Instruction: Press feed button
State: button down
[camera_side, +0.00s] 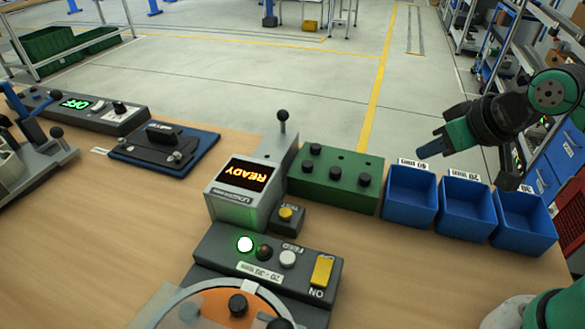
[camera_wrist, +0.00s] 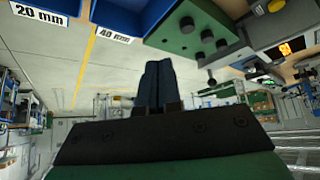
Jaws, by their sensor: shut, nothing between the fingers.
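The feed button (camera_side: 288,259) is a round pale grey button beside the FEED lettering on a dark control panel (camera_side: 215,252). On the same panel are a glowing white-green light (camera_side: 245,244), a dark red round piece (camera_side: 265,252) and a yellow ON switch (camera_side: 322,270). My gripper (camera_side: 432,147) is in the air above the blue bins, well to the right of and apart from the feed button. Its dark fingers (camera_wrist: 150,85) are together and empty in the wrist view. I cannot make out the feed button in the wrist view.
A machine with a lit READY display (camera_side: 243,175) stands behind the panel, with a yellow TEST button (camera_side: 286,214) beside it. A green block with black knobs (camera_side: 335,178) and blue bins (camera_side: 410,195) stand to the right. An orange round plate (camera_side: 215,310) is in front.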

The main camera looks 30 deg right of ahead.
dwell(0.4)
jog(key=r+n+t+y, duration=0.15)
jog(key=n+y, duration=0.25)
jog(key=n, duration=1)
send_over(293, 259)
jog(key=shift+s+g, duration=0.1)
jog(key=shift+g, duration=0.15)
jog(key=shift+f, duration=4.4)
jog(key=shift+f, duration=0.1)
jog(key=shift+f, duration=0.3)
